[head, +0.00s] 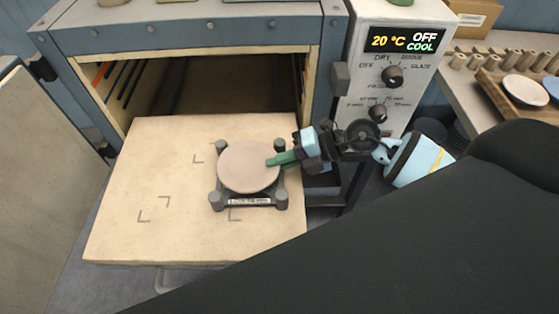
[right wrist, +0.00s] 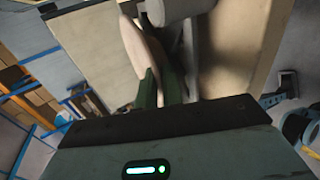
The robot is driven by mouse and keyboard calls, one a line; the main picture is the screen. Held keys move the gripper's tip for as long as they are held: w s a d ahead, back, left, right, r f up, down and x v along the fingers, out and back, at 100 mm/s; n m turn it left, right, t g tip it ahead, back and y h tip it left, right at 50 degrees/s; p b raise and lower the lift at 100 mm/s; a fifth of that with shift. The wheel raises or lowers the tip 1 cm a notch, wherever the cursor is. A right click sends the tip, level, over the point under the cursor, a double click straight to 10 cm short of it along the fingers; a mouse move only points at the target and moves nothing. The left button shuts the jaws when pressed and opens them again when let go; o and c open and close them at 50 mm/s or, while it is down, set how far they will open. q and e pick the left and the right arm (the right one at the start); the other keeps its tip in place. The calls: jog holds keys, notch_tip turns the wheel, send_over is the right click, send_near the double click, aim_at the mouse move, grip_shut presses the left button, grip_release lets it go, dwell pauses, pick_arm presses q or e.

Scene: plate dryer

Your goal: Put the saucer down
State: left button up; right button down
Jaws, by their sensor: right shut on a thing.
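The saucer (head: 247,167) is a pale pinkish disc in the head view. It lies flat over a dark stand with round corner posts (head: 217,200); I cannot tell whether it touches the stand. My right gripper (head: 277,160) comes in from the right, its green fingers shut on the saucer's right edge. In the right wrist view the saucer (right wrist: 142,45) shows edge-on between the green fingers (right wrist: 160,85). My left gripper is not in view.
The stand sits on a cream slab (head: 120,215) with corner marks, pulled out from the open dryer (head: 215,85). A control panel (head: 392,75) reads 20 °C, OFF, COOL. A wooden tray (head: 505,90) with plates is on the right bench. The open door (head: 35,170) is at left.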

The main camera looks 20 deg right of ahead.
jog(key=shift+f, duration=0.25)
jog(key=c, duration=1.5)
grip_release()
jog(key=shift+c, duration=0.2)
jog(key=shift+r, duration=0.1)
jog(key=shift+d+r, duration=0.15)
jog(key=shift+d, duration=0.1)
jog(key=v, duration=1.1)
jog(key=shift+s+d+b, duration=0.2)
jog(key=shift+d+b, duration=0.05)
jog(key=shift+b, duration=0.1)
jog(key=shift+r, duration=0.1)
